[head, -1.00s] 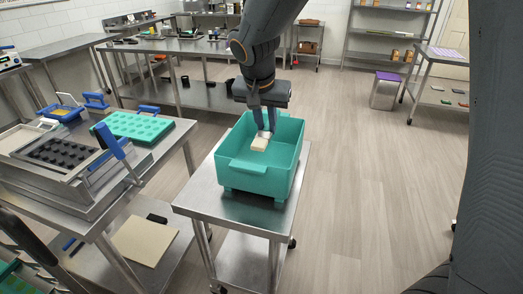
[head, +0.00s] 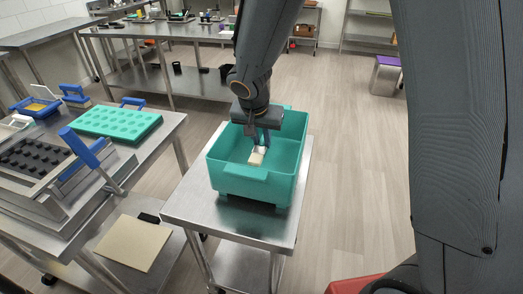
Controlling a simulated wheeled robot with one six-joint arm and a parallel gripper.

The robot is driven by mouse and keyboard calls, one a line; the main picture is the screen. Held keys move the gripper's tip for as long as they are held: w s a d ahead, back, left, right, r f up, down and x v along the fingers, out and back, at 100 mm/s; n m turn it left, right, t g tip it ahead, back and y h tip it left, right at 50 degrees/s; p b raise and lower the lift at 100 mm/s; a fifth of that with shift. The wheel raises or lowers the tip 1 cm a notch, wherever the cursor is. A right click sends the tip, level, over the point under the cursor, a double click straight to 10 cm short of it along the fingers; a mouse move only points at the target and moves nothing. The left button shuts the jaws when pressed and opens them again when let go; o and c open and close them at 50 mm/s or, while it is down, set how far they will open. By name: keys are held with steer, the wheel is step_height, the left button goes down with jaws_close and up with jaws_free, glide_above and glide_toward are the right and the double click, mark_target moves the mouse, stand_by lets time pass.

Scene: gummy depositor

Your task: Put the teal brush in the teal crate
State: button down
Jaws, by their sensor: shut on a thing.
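The teal crate (head: 225,182) stands on a small steel cart, open at the top. My gripper (head: 260,143) points down into the crate's opening, its fingers in front of the far wall. It is shut on the brush (head: 257,157), of which a pale cream block and a whitish part show below the fingers. The brush's teal part is not clear against the crate. The brush appears within the crate's walls; whether it touches the floor I cannot tell.
The steel cart top (head: 190,205) has bare room around the crate. To the left, a steel table holds a teal mould (head: 118,122), a blue-handled depositor (head: 85,150) and a blue-handled brush (head: 75,95). A beige board (head: 133,243) lies on its lower shelf.

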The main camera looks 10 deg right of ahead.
mark_target(261, 146)
step_height(261, 146, down, 4)
steer(key=shift+f, duration=0.1)
steer(key=shift+f+b, duration=0.55)
steer(key=shift+b, duration=0.55)
steer(key=c, duration=1.6)
jaws_free()
steer(key=shift+r, duration=0.15)
steer(key=shift+r+p, duration=0.65)
steer(key=shift+p, duration=0.55)
steer(key=b+v, duration=0.1)
steer(key=v, duration=1)
steer(key=shift+s+a+r+b, duration=0.1)
steer(key=shift+s+r+b, duration=0.15)
steer(key=shift+r+b, duration=0.05)
